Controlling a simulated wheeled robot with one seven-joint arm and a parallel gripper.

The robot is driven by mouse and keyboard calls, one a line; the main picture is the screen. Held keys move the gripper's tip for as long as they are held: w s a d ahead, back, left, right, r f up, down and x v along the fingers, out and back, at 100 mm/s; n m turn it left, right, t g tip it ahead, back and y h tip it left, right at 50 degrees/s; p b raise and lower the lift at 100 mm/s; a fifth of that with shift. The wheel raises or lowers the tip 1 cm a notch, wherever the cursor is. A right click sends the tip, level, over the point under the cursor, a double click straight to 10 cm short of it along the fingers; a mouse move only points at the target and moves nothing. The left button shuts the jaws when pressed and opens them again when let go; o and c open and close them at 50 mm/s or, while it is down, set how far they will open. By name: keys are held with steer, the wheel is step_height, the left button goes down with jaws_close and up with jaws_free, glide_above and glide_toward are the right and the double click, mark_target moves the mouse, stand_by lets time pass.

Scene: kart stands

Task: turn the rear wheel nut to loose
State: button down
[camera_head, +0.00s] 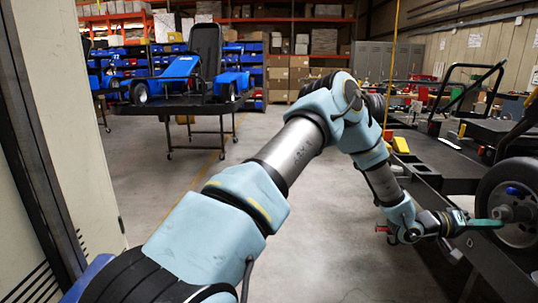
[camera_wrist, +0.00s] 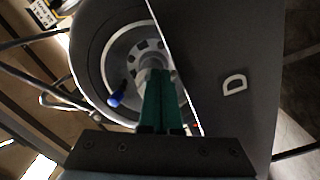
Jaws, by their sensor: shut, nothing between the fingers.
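The rear wheel (camera_head: 493,190) stands upright on the dark stand at the right edge of the head view. It fills the upper middle of the wrist view (camera_wrist: 92,50), with a pale rim and a grey hub. The wheel nut (camera_wrist: 152,61) appears as a light metal piece at the hub centre, partly covered by my fingertips. My gripper (camera_wrist: 160,72) has green fingers that are shut together with nothing between them. Their tips overlap the hub in the wrist view; I cannot tell whether they touch the nut. In the head view my gripper (camera_head: 499,223) reaches right towards the hub.
A blue-ended piece (camera_wrist: 116,98) sticks out beside the hub. A dark flat panel (camera_wrist: 235,70) marked "D" lies close to my fingers' right. A blue kart (camera_head: 180,75) on another stand is at the back left. The floor (camera_head: 175,180) between is clear.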

steer(key=shift+w+r, duration=0.1)
steer(key=shift+r, duration=0.05)
steer(key=shift+r, duration=0.2)
stand_by(0.3)
steer(key=shift+s+r+b, duration=0.3)
steer(key=shift+s, duration=0.05)
steer(key=shift+r, duration=0.5)
stand_by(0.3)
steer(key=a, duration=0.6)
steer(key=shift+s+f, duration=0.15)
steer(key=shift+s, duration=0.25)
